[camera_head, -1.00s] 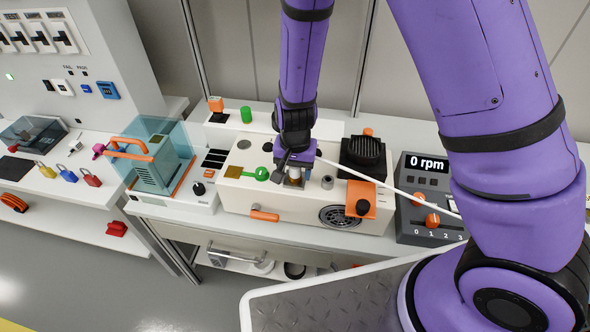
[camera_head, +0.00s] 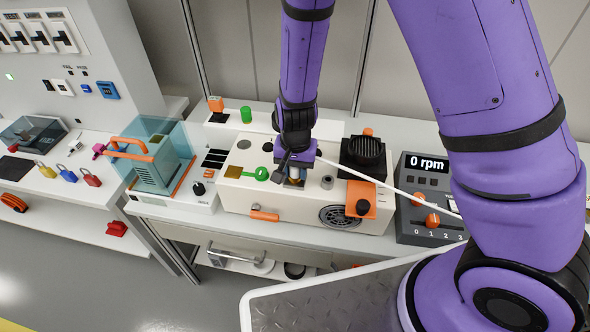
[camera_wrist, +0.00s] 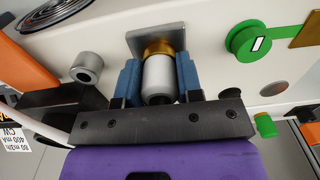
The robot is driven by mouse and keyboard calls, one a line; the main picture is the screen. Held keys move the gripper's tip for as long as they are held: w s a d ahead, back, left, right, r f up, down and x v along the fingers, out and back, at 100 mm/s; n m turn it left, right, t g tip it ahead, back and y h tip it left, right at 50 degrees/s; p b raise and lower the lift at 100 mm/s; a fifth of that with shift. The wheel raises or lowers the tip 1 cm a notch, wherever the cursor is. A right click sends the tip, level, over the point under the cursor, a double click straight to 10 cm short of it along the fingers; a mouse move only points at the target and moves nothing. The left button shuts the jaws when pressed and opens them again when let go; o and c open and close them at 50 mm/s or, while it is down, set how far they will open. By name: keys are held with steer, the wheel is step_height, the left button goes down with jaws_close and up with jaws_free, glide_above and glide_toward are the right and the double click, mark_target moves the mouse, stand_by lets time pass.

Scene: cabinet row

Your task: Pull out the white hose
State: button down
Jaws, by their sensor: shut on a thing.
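The white hose (camera_head: 385,186) runs as a thin line from beside my gripper down to the right, passing behind my arm. In the wrist view, a pale cylindrical hose end (camera_wrist: 158,77) sits between the two blue fingers of my gripper (camera_wrist: 158,80), which is shut on it. The hose end meets a brass ring (camera_wrist: 157,48) on a square metal plate (camera_wrist: 155,38) on the cream pump unit (camera_head: 240,199). No clear gap shows between hose end and ring. In the head view my gripper (camera_head: 295,174) is over the unit's front top.
A green round tag (camera_wrist: 248,42) and a grey metal port (camera_wrist: 86,68) flank the fitting. A black ribbed motor (camera_head: 363,157) and an orange block (camera_head: 361,199) are close on the right. A grey rpm box (camera_head: 424,172) stands farther right, a teal-windowed box (camera_head: 160,160) left.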

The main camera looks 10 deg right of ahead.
steer(key=shift+s+d+f, duration=0.1)
steer(key=shift+s+f, duration=0.05)
steer(key=shift+s, duration=0.15)
steer(key=shift+w+r, duration=0.2)
steer(key=shift+r, duration=2.65)
steer(key=shift+w, duration=0.1)
